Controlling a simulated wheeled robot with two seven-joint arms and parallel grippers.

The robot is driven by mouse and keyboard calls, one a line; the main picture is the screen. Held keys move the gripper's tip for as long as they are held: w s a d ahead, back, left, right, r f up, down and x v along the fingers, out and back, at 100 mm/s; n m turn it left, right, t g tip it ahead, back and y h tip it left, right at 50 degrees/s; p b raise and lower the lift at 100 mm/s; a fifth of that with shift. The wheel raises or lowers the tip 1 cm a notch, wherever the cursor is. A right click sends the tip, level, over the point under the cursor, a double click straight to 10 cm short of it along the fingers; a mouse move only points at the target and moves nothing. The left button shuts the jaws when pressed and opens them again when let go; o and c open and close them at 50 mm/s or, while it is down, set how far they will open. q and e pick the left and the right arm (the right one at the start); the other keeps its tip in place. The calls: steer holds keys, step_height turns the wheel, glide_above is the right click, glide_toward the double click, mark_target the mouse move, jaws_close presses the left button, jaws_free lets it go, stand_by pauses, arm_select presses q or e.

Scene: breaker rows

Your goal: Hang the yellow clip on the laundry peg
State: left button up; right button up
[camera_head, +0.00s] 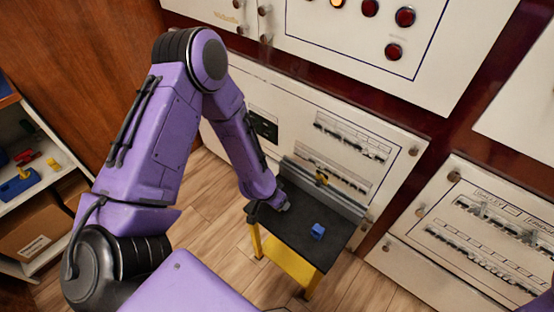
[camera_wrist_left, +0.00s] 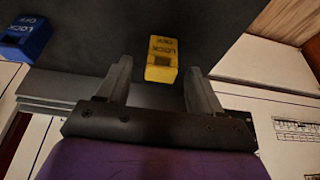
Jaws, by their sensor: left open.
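The yellow clip (camera_wrist_left: 162,62), marked LOCK OFF, lies on the dark table top (camera_head: 301,228) in the left wrist view. My left gripper (camera_wrist_left: 155,75) is open, with a fingertip on either side of the clip. A wide gap shows on the left of the clip and a narrower one on the right. In the head view my left gripper (camera_head: 283,206) is low over the table, and I cannot make out this clip there. I cannot identify the laundry peg. My right gripper is not in view.
A blue clip (camera_head: 317,231) lies on the table; it also shows in the left wrist view (camera_wrist_left: 27,38). White breaker panels (camera_head: 300,100) stand behind. Shelves (camera_head: 38,199) at left hold coloured items.

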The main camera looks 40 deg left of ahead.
arm_select(q)
steer(key=x, duration=0.3)
steer(key=shift+w+f, duration=0.2)
steer(key=shift+f, duration=0.05)
steer(key=shift+r, duration=0.1)
steer(key=c, duration=1)
steer(key=shift+c, duration=0.2)
steer(key=shift+r, duration=0.1)
steer(key=shift+r, duration=0.3)
step_height(320, 180, up, 3)
steer(key=shift+d+r, duration=0.1)
steer(key=shift+d, duration=0.05)
steer(key=s+d+r+p, duration=0.1)
steer(key=s+d+r, duration=0.8)
steer(key=s, duration=0.1)
steer(key=shift+d+p, duration=0.3)
steer(key=shift+p, duration=0.05)
